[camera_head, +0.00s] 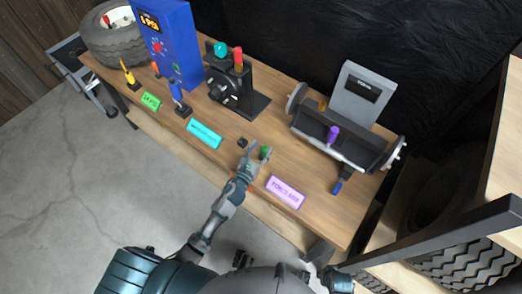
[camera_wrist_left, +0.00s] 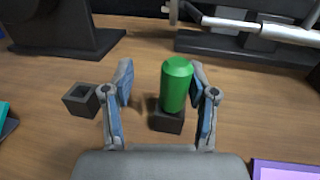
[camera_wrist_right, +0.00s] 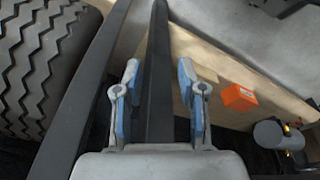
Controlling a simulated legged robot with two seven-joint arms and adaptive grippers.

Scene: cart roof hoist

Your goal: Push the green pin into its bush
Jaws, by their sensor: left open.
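The green pin (camera_head: 265,152) stands upright on the workbench. In the left wrist view the green pin (camera_wrist_left: 176,85) stands on or in a dark square block (camera_wrist_left: 168,122); I cannot tell how deep it sits. A second dark square block (camera_wrist_left: 81,99) with an open, empty top lies to its left and also shows in the head view (camera_head: 242,142). My left gripper (camera_wrist_left: 160,75) is open, its fingers on either side of the pin, with the pin close to the right finger. My right gripper (camera_wrist_right: 158,72) is open and empty, away from the pin.
A black press (camera_head: 232,85), a blue cabinet (camera_head: 170,45) and a grey machine with rollers (camera_head: 345,130) stand along the bench. Cyan (camera_head: 204,134) and purple (camera_head: 285,191) labels lie flat nearby. A dark rack beam (camera_wrist_right: 158,90) runs between my right fingers; a tyre (camera_wrist_right: 40,65) is left.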

